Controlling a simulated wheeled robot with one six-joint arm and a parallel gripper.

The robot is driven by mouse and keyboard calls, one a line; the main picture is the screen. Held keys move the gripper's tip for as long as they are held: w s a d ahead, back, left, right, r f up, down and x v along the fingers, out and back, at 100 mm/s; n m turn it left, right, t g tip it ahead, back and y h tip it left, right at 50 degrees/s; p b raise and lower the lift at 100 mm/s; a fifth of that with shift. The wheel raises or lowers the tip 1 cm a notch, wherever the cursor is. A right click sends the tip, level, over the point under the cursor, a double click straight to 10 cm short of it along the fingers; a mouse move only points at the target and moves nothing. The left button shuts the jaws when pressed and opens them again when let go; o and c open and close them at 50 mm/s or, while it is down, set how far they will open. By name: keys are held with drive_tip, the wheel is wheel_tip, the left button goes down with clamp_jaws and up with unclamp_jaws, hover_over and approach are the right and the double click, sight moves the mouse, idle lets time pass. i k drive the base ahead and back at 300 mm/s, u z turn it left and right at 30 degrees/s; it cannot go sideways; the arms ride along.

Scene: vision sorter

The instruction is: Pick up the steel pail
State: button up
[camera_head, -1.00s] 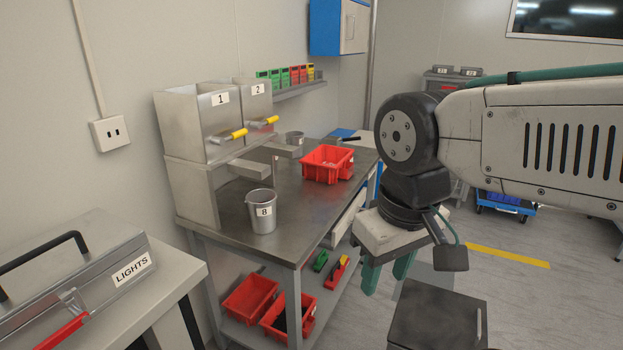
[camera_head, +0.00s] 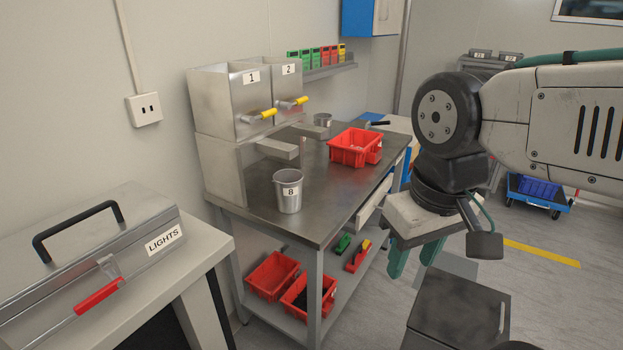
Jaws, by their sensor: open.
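The steel pail (camera_head: 288,203) stands upright on the dark workbench top (camera_head: 330,205), near its front edge, with a white label marked 8.
Steel dispensers 1 and 2 (camera_head: 227,103) with yellow handles stand behind the pail. A red bin (camera_head: 354,148) sits to its right. A toolbox marked LIGHTS (camera_head: 140,262) is on the left table. Bench top around the pail is clear.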

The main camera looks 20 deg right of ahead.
sight(288, 184)
drive_tip(key=u, duration=1.65)
drive_tip(key=i, duration=1)
drive_tip(key=z, duration=3.3)
